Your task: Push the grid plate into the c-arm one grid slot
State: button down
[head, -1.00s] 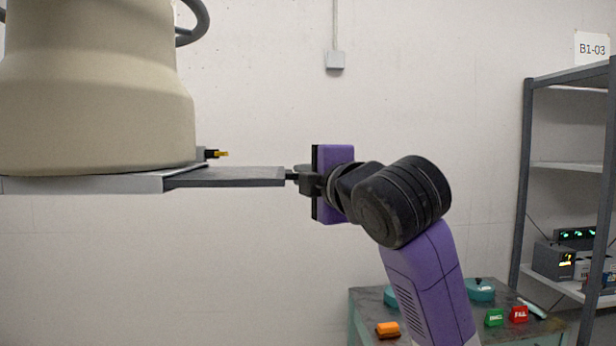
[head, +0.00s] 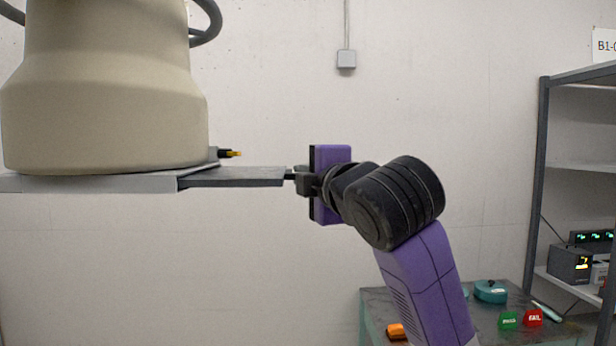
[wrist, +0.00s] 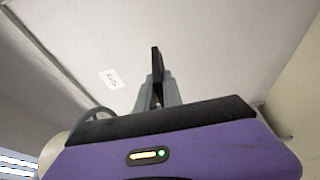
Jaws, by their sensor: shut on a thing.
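The c-arm (head: 105,110) is the large beige housing at the left of the head view. A flat grey slot frame (head: 95,184) runs along its underside. The dark grey grid plate (head: 235,177) sticks out to the right from that frame, level, with its left end hidden inside. My gripper (head: 292,176) is at the plate's right end, shut on its edge or handle. In the wrist view, my gripper (wrist: 157,80) shows its narrow dark fingers close together, and the plate cannot be made out clearly there.
A small black and yellow part (head: 232,153) sits just above the plate beside the housing. A metal shelf (head: 543,180) stands at the far right.

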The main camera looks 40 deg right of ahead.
aim_at(220, 173)
jog(key=shift+w+a+r+p, duration=0.1)
jog(key=shift+w+a+p, duration=0.15)
jog(key=shift+w+a, duration=1.5)
jog(key=shift+w+a+f+p, duration=0.1)
jog(key=shift+w+a+p, duration=0.2)
jog(key=shift+w+a, duration=1.4)
jog(key=shift+w+a+r+p, duration=0.2)
jog(key=shift+w+a, duration=0.5)
jog(key=shift+a, duration=2)
dwell(0.5)
jog(key=c, duration=1.4)
grip_release()
jog(key=shift+f, duration=0.1)
jog(key=shift+f, duration=0.15)
jog(key=shift+s, duration=0.1)
jog(key=b+v, duration=0.2)
jog(key=v, duration=0.5)
jog(key=shift+s+a+b, duration=0.1)
jog(key=shift+s+b, duration=0.2)
